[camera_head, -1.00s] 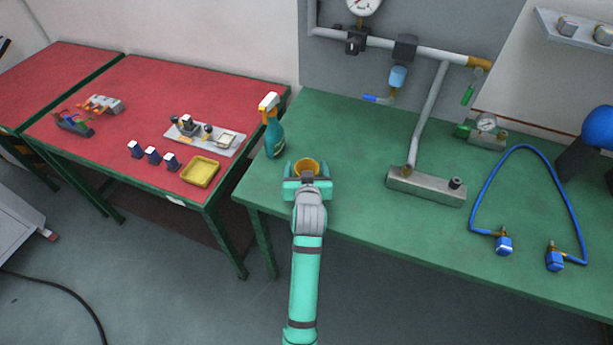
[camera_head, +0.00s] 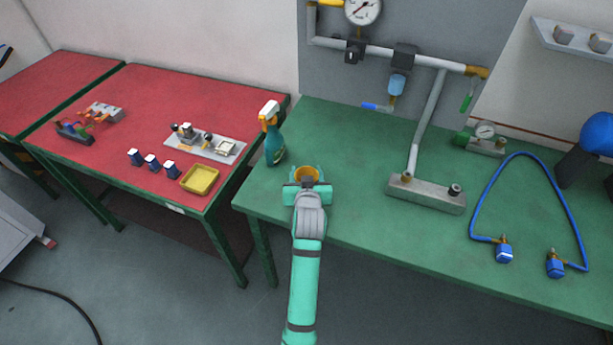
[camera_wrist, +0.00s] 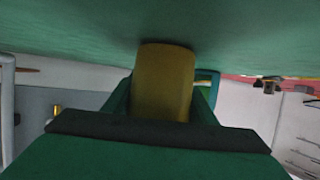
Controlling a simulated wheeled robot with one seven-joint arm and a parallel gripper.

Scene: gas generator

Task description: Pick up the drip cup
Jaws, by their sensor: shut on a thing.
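The drip cup (camera_head: 306,173) is a small yellow-brown cup near the left front part of the green table. My gripper (camera_head: 306,181) is shut on it, with a finger on each side. In the wrist view the cup (camera_wrist: 163,82) stands between the two green fingers of my gripper (camera_wrist: 163,98), and its far end meets or nearly meets the green table surface. I cannot tell whether it is clear of the table. The gripper body hides the cup's near side in the head view.
A teal spray bottle (camera_head: 272,136) stands close by to the left. A metal block (camera_head: 426,193) with a pipe lies to the right, and a blue hose (camera_head: 481,196) lies farther right. The green table (camera_head: 350,150) is bare between the cup and the block.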

